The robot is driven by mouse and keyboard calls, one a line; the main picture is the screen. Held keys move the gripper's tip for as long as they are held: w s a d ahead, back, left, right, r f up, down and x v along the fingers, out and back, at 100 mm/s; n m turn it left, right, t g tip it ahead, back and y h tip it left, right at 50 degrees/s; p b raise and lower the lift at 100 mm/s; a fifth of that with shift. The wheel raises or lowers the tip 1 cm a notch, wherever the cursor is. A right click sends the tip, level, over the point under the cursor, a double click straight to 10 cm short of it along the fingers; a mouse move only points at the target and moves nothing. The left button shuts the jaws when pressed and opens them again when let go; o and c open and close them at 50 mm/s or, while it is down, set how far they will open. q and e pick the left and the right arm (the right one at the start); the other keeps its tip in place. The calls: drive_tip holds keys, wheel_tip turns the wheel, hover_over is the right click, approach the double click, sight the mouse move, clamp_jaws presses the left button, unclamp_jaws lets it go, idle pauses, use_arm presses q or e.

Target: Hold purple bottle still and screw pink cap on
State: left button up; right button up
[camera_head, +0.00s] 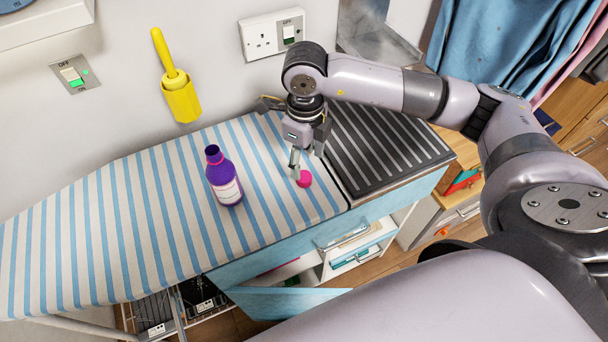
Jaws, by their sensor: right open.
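The purple bottle (223,178) stands upright on the striped ironing board (130,215), with a pale label and no pink cap on its neck. The pink cap (304,179) lies on the board to the right of the bottle, near the board's right end. My right gripper (297,172) is open and points down right at the cap, with a finger in front of its left side. Whether the fingers touch the cap I cannot tell. My left gripper does not show.
A black ribbed mat (385,145) lies right of the cap. A yellow holder with a handle (181,100) and a socket (272,35) are on the wall behind. Blue cloth (490,45) hangs at the upper right. The board left of the bottle is clear.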

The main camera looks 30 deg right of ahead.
sight(305, 176)
drive_tip(key=shift+s+f, duration=0.1)
drive_tip(key=shift+f, duration=0.15)
wheel_tip(305, 176, down, 4)
drive_tip(key=shift+s+a+r+p, duration=0.15)
drive_tip(key=shift+p, duration=0.6)
drive_tip(key=shift+f, duration=0.55)
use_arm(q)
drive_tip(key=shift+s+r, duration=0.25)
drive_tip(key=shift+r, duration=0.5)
use_arm(e)
drive_tip(key=shift+c, duration=0.3)
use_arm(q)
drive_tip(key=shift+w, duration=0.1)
use_arm(e)
drive_tip(key=c, duration=0.7)
